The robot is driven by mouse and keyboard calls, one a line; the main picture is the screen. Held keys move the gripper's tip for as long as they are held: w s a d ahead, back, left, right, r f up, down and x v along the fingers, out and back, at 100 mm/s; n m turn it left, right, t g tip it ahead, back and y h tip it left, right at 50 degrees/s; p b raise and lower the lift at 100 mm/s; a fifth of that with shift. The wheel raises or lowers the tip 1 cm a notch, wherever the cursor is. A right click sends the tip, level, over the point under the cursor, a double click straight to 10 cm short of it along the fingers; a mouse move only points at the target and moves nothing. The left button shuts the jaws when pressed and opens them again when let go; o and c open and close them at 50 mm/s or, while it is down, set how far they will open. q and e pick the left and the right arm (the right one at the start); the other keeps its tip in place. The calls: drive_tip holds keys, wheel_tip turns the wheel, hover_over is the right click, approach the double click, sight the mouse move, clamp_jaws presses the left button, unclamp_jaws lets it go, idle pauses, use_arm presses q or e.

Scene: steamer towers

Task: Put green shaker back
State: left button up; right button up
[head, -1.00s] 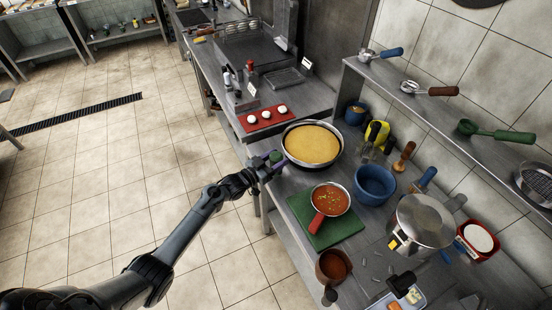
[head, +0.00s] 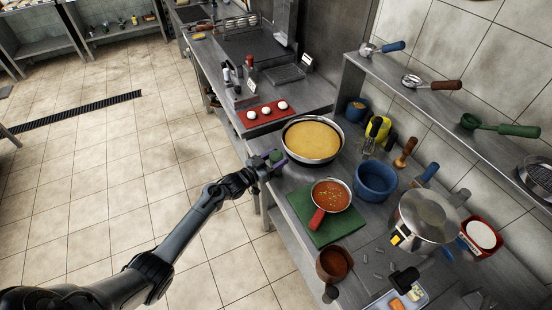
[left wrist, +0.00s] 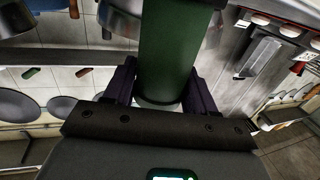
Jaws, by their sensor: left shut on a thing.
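The green shaker shows large in the left wrist view (left wrist: 165,55), between the two dark purple fingers of my left gripper (left wrist: 165,88). The gripper is shut on it. In the head view my left gripper (head: 272,163) is at the counter's left edge, just left of the large pan, and a small green part of the shaker (head: 275,157) shows at its tip. I cannot tell whether the shaker touches the counter. My right gripper is not seen.
A pan of yellow food (head: 312,138) is close to the right of the gripper. A red-handled pan (head: 330,196) sits on a green board (head: 318,230). A red tray (head: 262,116) with white pieces lies behind, near bottles in a holder (head: 243,90).

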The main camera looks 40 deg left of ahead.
use_arm(q)
drive_tip(key=shift+f+b, duration=0.3)
drive_tip(key=shift+f, duration=0.1)
drive_tip(key=o, duration=1.6)
drive_tip(key=shift+s, duration=0.1)
drive_tip(key=s, duration=0.3)
drive_tip(key=s+a+p, duration=0.1)
drive_tip(key=s, duration=0.3)
drive_tip(key=s+a, duration=0.1)
drive_tip(key=s, duration=0.2)
drive_tip(key=shift+s, duration=0.25)
